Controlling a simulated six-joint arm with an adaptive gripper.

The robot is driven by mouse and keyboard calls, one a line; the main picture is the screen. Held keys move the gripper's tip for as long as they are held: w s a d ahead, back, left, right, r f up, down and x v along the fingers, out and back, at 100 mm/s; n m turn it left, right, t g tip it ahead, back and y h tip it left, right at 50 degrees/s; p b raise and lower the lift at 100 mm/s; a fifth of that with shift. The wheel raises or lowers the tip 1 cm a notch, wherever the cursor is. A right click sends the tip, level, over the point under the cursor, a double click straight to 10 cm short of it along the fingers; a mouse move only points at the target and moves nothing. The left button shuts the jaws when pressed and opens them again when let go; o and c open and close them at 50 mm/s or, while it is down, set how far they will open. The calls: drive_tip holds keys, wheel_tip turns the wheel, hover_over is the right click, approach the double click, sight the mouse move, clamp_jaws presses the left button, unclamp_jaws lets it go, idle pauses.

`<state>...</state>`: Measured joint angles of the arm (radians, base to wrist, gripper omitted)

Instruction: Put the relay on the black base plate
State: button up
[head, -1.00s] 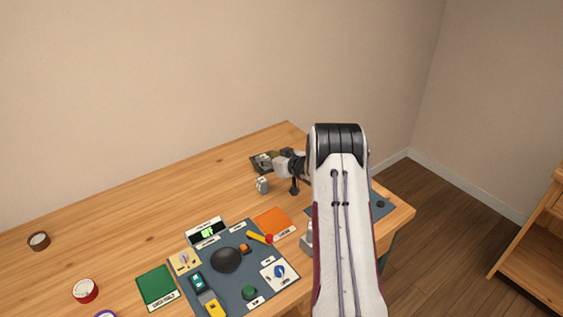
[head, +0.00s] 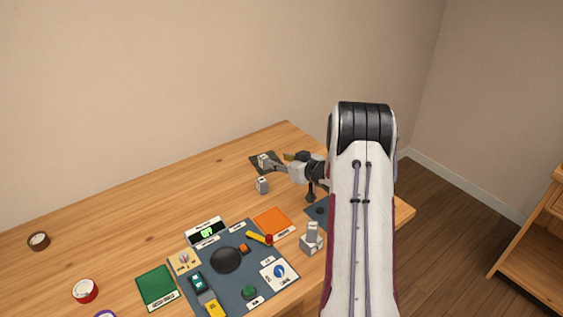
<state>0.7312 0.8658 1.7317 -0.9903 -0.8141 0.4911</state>
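The black base plate (head: 256,168) lies flat near the back edge of the table in the head view. A small light-grey block with a dark mark (head: 263,159) is on or just above it. A similar grey block (head: 262,185) stands upright on the wood in front of the plate. I cannot tell which of these is the relay. My gripper (head: 275,164) reaches in from the right, its tip at the block over the plate. Whether it touches or grips that block is too small to tell.
A grey control board (head: 230,285) with knobs and switches lies at the front, with an orange pad (head: 272,223) and a green pad (head: 155,286) by it. A grey block-like fixture (head: 312,238) stands right of the board.

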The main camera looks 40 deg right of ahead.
idle(0.6)
drive_tip(key=a+r+g+h, duration=0.15)
drive_tip(key=a+r, duration=0.35)
drive_tip(key=r, duration=0.6)
drive_tip(key=s+a+r+m+g+h, duration=0.1)
drive_tip(key=s+a+r+g+h, duration=0.1)
drive_tip(key=s+a+r, duration=0.7)
drive_tip(key=s+a+g+y, duration=0.1)
drive_tip(key=s+a, duration=0.6)
drive_tip(key=s, duration=0.4)
drive_tip(key=s+a+g+y, duration=0.1)
drive_tip(key=s+a+g, duration=0.1)
drive_tip(key=s+a, duration=0.5)
drive_tip(key=s+a+n+g+y, duration=0.1)
drive_tip(key=s+a, duration=0.6)
drive_tip(key=s, duration=0.7)
drive_tip(key=shift+s+a+y, duration=0.35)
drive_tip(key=shift+s+a, duration=0.05)
drive_tip(key=shift+g, duration=0.25)
